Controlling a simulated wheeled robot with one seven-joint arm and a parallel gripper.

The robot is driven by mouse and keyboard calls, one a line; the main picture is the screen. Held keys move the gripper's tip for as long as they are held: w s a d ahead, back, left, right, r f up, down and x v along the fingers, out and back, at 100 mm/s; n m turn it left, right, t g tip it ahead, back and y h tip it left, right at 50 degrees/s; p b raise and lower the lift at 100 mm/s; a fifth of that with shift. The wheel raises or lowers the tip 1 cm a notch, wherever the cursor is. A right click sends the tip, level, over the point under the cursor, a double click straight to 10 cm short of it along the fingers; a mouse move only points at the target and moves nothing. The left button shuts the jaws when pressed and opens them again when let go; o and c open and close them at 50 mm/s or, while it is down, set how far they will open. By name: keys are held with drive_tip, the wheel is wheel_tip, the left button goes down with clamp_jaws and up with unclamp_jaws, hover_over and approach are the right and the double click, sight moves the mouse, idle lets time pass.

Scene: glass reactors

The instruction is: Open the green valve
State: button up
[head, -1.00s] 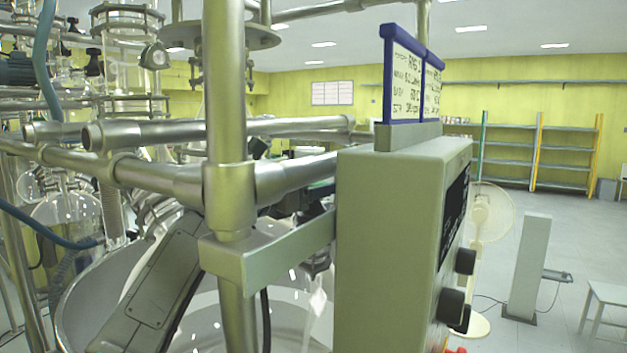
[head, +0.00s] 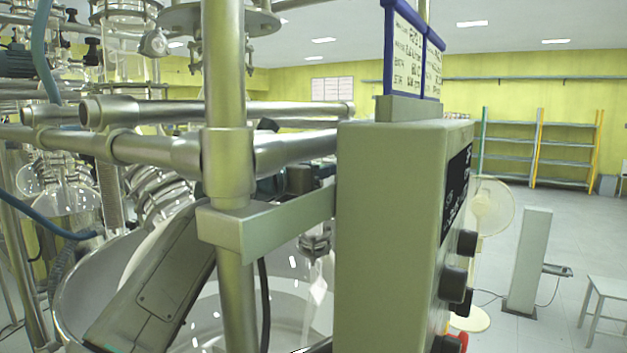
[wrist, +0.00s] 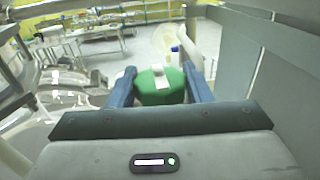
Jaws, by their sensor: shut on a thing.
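The green valve (wrist: 155,90) shows in the wrist view as a green knob with a white strip on top. My gripper (wrist: 160,82) has its two blue fingers on either side of the knob and is shut on it. In the head view the valve is not visible; the grey control box and the metal frame stand in front of that area. Part of my arm shows at the lower left of the head view.
A grey control box (head: 400,230) with black knobs and a blue-framed sign (head: 405,60) stands close in front. Metal frame pipes (head: 225,170) and a large round vessel (head: 85,290) are at left. A white fan (head: 490,205) and open floor lie at right.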

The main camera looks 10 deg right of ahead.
drive_tip(key=shift+n+t+y+b, duration=0.3)
drive_tip(key=shift+n+t+y, duration=0.2)
drive_tip(key=shift+t, duration=0.1)
drive_tip(key=o, duration=1)
drive_tip(key=b+v, duration=0.3)
drive_tip(key=v, duration=1.1)
